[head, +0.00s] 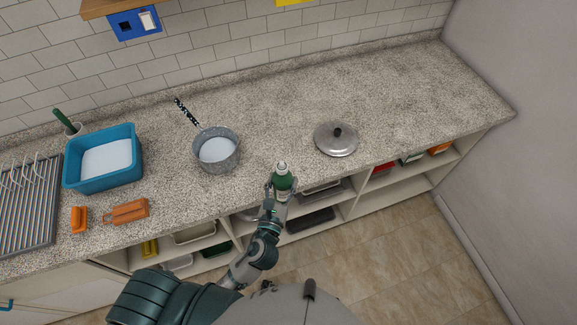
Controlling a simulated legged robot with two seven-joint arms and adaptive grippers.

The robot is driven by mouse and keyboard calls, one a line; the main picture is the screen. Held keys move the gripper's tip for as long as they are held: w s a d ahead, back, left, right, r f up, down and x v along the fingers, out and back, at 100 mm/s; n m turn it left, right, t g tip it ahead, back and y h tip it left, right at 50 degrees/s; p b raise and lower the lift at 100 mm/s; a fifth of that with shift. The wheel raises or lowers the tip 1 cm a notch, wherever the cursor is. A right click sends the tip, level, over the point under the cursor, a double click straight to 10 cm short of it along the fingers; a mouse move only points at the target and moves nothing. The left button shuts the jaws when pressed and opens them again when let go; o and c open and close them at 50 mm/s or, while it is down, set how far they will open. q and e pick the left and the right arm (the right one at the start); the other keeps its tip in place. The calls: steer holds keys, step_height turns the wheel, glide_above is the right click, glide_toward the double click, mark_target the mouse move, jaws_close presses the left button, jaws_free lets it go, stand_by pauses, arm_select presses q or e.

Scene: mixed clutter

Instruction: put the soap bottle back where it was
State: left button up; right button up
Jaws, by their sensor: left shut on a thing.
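The green soap bottle (282,181) with a pale cap is near the middle of the head view, at the counter's front edge. My left gripper (280,190) is shut on it, with the fingers around its lower part. The bottle looks upright. I cannot tell whether its base touches the counter or is held above or in front of the edge. My right gripper is not in view.
A grey saucepan (228,163) stands left of the bottle, and a metal lid (336,150) lies to its right. A blue basin (73,176), orange items (128,211) and a dish rack (48,205) are at left. The counter's right part (430,95) is clear.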

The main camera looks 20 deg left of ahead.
arm_select(q)
steer(key=shift+w+a+f, duration=0.7)
steer(key=shift+w+f, duration=0.15)
steer(key=shift+w, duration=1.65)
steer(key=shift+w+a+f, duration=0.65)
steer(key=shift+w+f, duration=0.15)
steer(key=shift+w, duration=1.75)
steer(key=shift+w+a+f, duration=0.7)
steer(key=shift+w+f, duration=0.15)
steer(key=shift+w, duration=1.65)
steer(key=o, duration=1.4)
steer(key=shift+f, duration=0.1)
steer(key=s+b, duration=0.1)
steer(key=s, duration=1.1)
steer(key=shift+s+d, duration=0.1)
steer(key=shift+d, duration=0.05)
